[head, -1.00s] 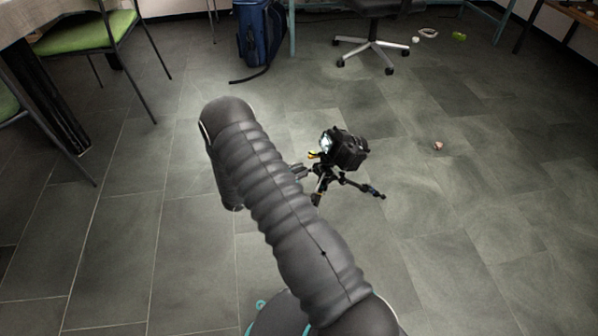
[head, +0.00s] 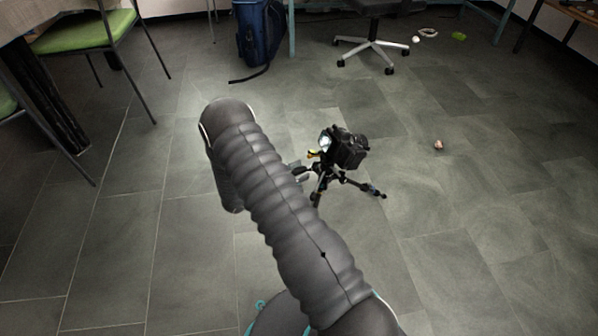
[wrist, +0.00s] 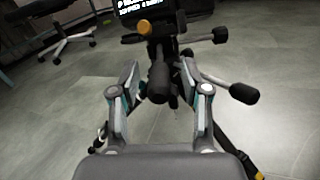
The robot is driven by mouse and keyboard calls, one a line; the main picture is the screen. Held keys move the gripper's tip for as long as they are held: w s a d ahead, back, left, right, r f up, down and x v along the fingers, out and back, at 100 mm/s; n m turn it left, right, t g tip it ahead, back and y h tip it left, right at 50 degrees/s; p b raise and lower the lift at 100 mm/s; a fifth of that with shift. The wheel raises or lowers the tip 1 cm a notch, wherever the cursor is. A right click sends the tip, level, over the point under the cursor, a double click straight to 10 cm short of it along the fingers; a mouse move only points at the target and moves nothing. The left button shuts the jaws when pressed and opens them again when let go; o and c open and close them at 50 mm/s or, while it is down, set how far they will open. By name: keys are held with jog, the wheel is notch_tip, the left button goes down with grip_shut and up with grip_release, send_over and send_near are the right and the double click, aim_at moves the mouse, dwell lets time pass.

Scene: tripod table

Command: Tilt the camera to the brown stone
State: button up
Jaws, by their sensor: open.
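The black camera (head: 350,150) sits on a small black tripod (head: 345,178) on the floor, with its lit screen facing left. The screen (wrist: 150,7) also shows at the top of the wrist view. The brown stone (head: 438,146) lies on the floor to the right of the camera. My gripper (wrist: 160,68) is open, with one finger on each side of the tripod's dark pan handle (wrist: 158,84). I cannot tell whether either finger touches it. In the head view my arm hides most of the gripper.
An office chair (head: 372,50) and a blue bag (head: 262,35) stand at the back. A green chair (head: 80,37) is at the left. Small white and green items (head: 458,36) lie far right. The floor around the tripod and stone is clear.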

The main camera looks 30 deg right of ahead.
jog(key=a, duration=1.2)
jog(key=shift+s+f, duration=0.25)
jog(key=shift+s, duration=0.1)
jog(key=shift+f, duration=0.1)
